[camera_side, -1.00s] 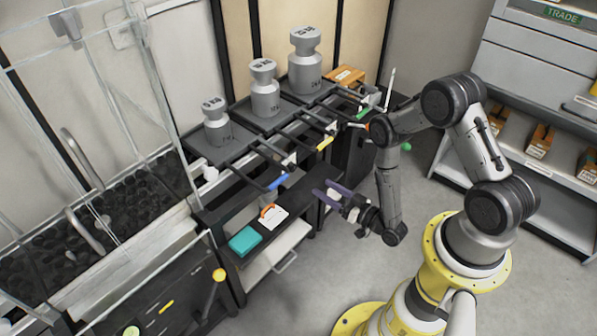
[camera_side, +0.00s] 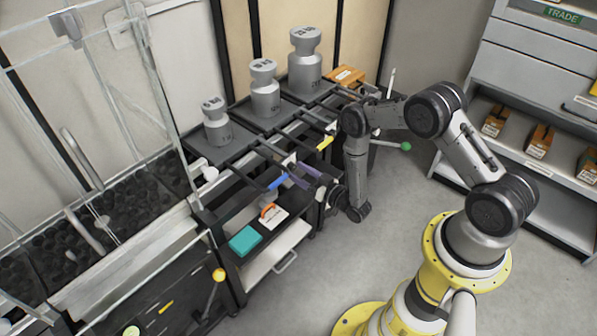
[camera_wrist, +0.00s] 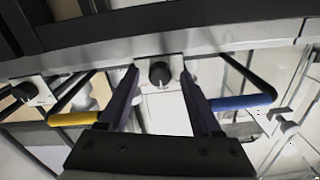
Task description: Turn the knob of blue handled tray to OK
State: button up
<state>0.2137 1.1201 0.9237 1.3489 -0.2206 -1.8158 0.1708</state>
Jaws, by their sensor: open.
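In the side view, the blue handle (camera_side: 277,181) is at the front of the nearest weighing tray (camera_side: 211,148), which bears the smallest grey weight (camera_side: 216,122). My gripper (camera_side: 300,173) is just right of this handle. In the wrist view, the blue handle (camera_wrist: 243,102) is right of my right finger. A dark round knob (camera_wrist: 159,74) on a white plate shows between my open purple fingers (camera_wrist: 158,78). The fingers stand on either side of the knob, with gaps visible. I cannot read OK or other marks on the plate.
A yellow handle (camera_wrist: 73,119) and another dark knob (camera_wrist: 24,92) are at left in the wrist view. Below the trays, a shelf holds a teal box (camera_side: 245,240) and a white-orange item (camera_side: 272,215). Open floor lies to the right.

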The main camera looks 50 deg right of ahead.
grip_shut()
dwell(0.3)
jog(key=shift+n, duration=0.3)
jog(key=n, duration=1)
jog(key=shift+n, duration=0.3)
dwell(0.4)
grip_release()
